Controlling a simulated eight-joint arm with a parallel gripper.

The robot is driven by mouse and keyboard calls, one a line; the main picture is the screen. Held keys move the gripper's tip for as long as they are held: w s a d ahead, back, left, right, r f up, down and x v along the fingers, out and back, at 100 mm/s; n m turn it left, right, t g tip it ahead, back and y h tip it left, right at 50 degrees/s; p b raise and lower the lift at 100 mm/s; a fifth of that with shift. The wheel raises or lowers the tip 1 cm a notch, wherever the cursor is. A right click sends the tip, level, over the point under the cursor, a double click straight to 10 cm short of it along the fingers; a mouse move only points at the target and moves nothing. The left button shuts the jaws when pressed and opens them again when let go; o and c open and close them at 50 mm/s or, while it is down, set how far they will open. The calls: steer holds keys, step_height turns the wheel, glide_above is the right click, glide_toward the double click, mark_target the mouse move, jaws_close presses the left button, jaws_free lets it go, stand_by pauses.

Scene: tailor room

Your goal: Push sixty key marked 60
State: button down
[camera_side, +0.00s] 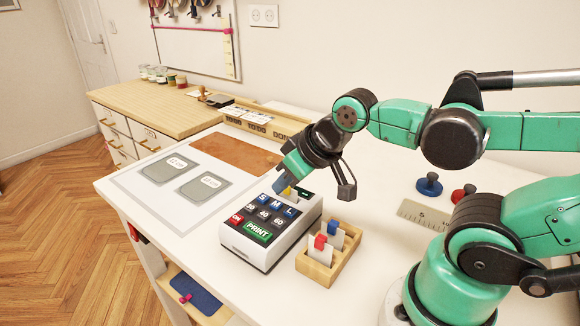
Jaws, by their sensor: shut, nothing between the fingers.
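The white label printer (262,248) sits on the white table with a black keypad on top. The dark key marked 60 (278,222) is at the right end of its middle row, beside the key marked 40 (264,215). The blue S, M and L keys (276,204) lie behind that row. A green PRINT key (257,231) and a red ON key (237,218) are in front. My gripper (281,187) is shut and empty, pointing down at the back of the printer, behind the letter keys. It leaves the 60 key uncovered. I cannot tell whether its tip touches the printer.
A wooden box (318,272) with cards and red and blue tabs stands close to the printer's right. A blue knob (429,184), a red knob (463,192) and a ruler (424,214) lie farther right. Grey pads (205,184) lie on a sheet at left.

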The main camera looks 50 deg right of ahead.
steer(key=shift+r, duration=0.1)
step_height(320, 180, up, 7)
steer(key=g, duration=0.4)
glide_above(276, 221)
steer(key=s, duration=0.4)
steer(key=shift+w+f, duration=0.1)
steer(key=shift+f, duration=0.15)
steer(key=x, duration=1.2)
steer(key=shift+s+f, duration=0.2)
steer(key=shift+f, duration=0.85)
